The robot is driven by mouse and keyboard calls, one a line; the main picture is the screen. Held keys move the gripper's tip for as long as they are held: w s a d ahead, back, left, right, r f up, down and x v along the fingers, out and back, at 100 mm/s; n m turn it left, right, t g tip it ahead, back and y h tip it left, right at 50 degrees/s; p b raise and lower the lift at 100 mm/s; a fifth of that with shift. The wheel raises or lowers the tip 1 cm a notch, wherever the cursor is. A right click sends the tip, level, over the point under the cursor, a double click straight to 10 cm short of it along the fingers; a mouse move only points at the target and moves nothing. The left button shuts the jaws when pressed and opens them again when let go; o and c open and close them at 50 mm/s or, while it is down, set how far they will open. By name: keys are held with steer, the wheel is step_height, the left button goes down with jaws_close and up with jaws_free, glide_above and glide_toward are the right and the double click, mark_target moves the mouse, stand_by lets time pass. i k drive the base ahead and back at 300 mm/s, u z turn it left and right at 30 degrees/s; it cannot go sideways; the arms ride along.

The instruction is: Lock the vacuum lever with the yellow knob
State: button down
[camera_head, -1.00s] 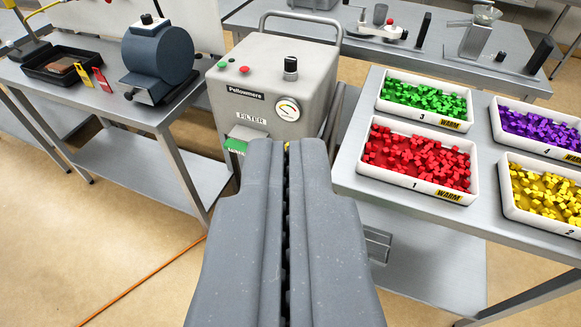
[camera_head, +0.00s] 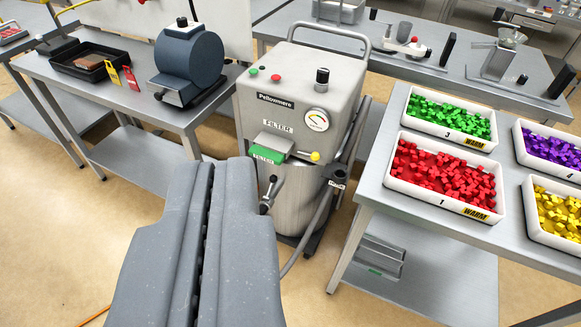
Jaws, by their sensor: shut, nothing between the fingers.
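The grey vacuum unit (camera_head: 290,95) labelled Pellowmere stands between the two benches. A small yellow knob (camera_head: 315,156) sits at the right end of a lever on its front, below the FILTER label and right of a green tab (camera_head: 267,154). My gripper (camera_head: 223,162) is shut and empty. In the picture its tip lies to the lower left of the knob, apart from it. The gripper hides part of the vacuum's lower left.
A metal handle with a black grip (camera_head: 270,192) and a grey hose (camera_head: 322,222) show lower on the vacuum. The right bench (camera_head: 378,195) holds trays of coloured cubes. The left bench holds a blue drum machine (camera_head: 188,65) and a black tray (camera_head: 88,60).

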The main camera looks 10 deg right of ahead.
mark_target(315, 156)
steer(key=u, duration=0.05)
steer(key=i, duration=1)
